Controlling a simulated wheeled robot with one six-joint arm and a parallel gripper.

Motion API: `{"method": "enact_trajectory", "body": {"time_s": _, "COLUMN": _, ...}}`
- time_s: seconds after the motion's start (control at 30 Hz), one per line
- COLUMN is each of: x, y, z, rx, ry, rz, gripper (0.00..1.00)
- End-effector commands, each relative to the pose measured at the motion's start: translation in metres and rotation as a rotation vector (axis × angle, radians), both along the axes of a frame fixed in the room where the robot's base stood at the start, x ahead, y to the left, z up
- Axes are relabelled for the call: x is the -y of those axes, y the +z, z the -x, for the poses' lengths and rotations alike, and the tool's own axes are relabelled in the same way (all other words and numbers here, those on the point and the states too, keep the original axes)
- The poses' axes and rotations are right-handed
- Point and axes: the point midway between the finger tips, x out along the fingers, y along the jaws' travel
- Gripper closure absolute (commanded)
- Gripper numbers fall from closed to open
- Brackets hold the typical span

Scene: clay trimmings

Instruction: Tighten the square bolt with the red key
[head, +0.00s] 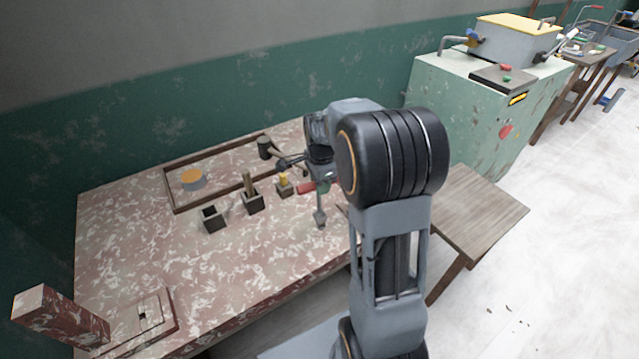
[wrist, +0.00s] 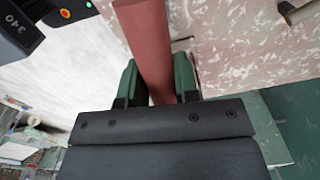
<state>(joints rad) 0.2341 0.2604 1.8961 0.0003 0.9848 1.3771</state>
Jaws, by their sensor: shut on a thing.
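My gripper (wrist: 160,85) is shut on the red key, whose thick red handle (wrist: 150,45) runs between the two green fingers in the wrist view. In the head view the red handle (head: 306,188) shows beside my gripper (head: 322,184), over the right part of the table. A grey shaft with a wider lower end hangs below it; whether it touches the table I cannot tell. At the table's front left, a small dark bolt (head: 143,315) stands on a mottled plate (head: 160,329), well apart from my gripper. The bolt's shape is too small to make out.
On the mottled table (head: 240,265) stand an empty dark holder (head: 214,219), a holder with a brown handle (head: 252,203) and one with a yellow handle (head: 285,187). A mallet (head: 264,147) and an orange-topped tin (head: 193,180) are behind. The table's front middle is clear.

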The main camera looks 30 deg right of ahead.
Motion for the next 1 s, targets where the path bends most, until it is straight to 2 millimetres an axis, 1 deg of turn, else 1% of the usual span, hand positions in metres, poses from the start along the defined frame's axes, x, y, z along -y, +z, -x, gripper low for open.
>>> {"method": "enact_trajectory", "body": {"time_s": 0.03, "x": 0.002, "y": 0.004, "z": -0.001, "rx": 0.004, "ry": 0.000, "rz": 0.005, "gripper": 0.90}}
{"method": "enact_trajectory", "body": {"time_s": 0.17, "x": 0.002, "y": 0.012, "z": -0.001, "rx": 0.005, "ry": 0.000, "rz": 0.005, "gripper": 0.90}}
{"method": "enact_trajectory", "body": {"time_s": 1.0, "x": 0.000, "y": 0.082, "z": 0.000, "rx": 0.002, "ry": 0.000, "rz": 0.001, "gripper": 0.90}}
